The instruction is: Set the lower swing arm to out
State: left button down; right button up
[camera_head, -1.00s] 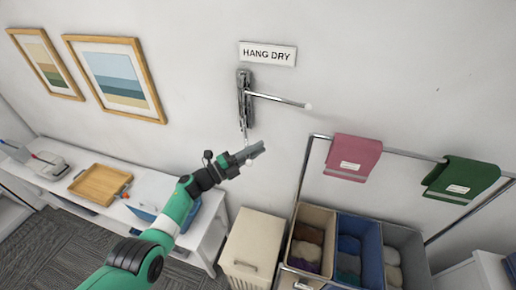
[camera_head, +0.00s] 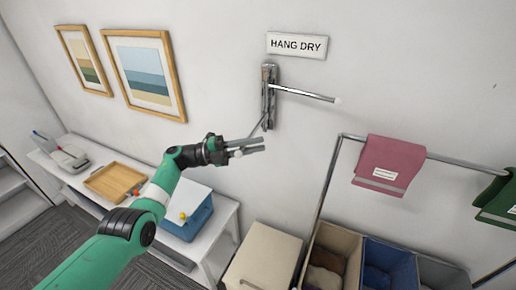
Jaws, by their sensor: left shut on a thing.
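A metal wall bracket (camera_head: 268,92) is mounted under the HANG DRY sign. Its upper swing arm (camera_head: 305,94) sticks out to the right and ends in a white tip. The lower swing arm (camera_head: 257,126) is a thin rod running from the bracket's lower part down and left to my left gripper (camera_head: 260,145). A pale round tip (camera_head: 237,154) shows at the gripper's fingers. The left gripper is shut on the lower swing arm, and its fingers hide part of the rod. My right gripper is not in view.
A rail with a pink towel (camera_head: 386,165) and a green towel (camera_head: 497,198) stands at right, above sorting bins (camera_head: 345,240). A beige hamper (camera_head: 265,258) is below. A white bench with a wooden tray (camera_head: 115,180) and blue box (camera_head: 187,224) is at left.

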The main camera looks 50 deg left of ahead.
pick_arm(q)
jog(key=c, duration=0.8)
grip_release()
jog(key=shift+a, duration=0.1)
jog(key=b+v, duration=0.2)
jog(key=v, duration=0.9)
jog(key=shift+s+a+f, duration=0.1)
jog(key=shift+s+a, duration=0.05)
jog(key=shift+s, duration=0.15)
